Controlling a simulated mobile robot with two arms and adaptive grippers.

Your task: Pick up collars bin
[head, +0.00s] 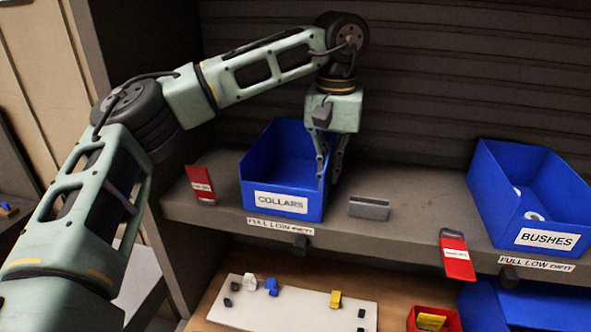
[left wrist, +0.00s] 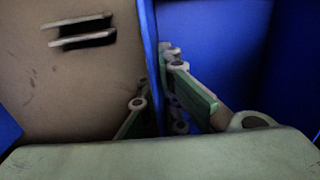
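The collars bin (head: 259,164) is a blue open-topped bin with a white "COLLARS" label, upright on the grey shelf. No contents show inside it. My left gripper (head: 329,178) points down at the bin's right side wall. In the left wrist view, the fingers of my left gripper (left wrist: 155,85) straddle this wall (left wrist: 150,50), one inside the bin and one outside. The fingers are partly open, with a small gap showing between the outer finger and the wall. My right gripper is in neither view.
A blue bushes bin (head: 483,190) with white rings stands at the right of the shelf (head: 400,222). A small metal holder (head: 369,208) stands beside the collars bin. Red tags (head: 199,184) (head: 456,256) sit near the front edge. A white board (head: 300,302) lies below.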

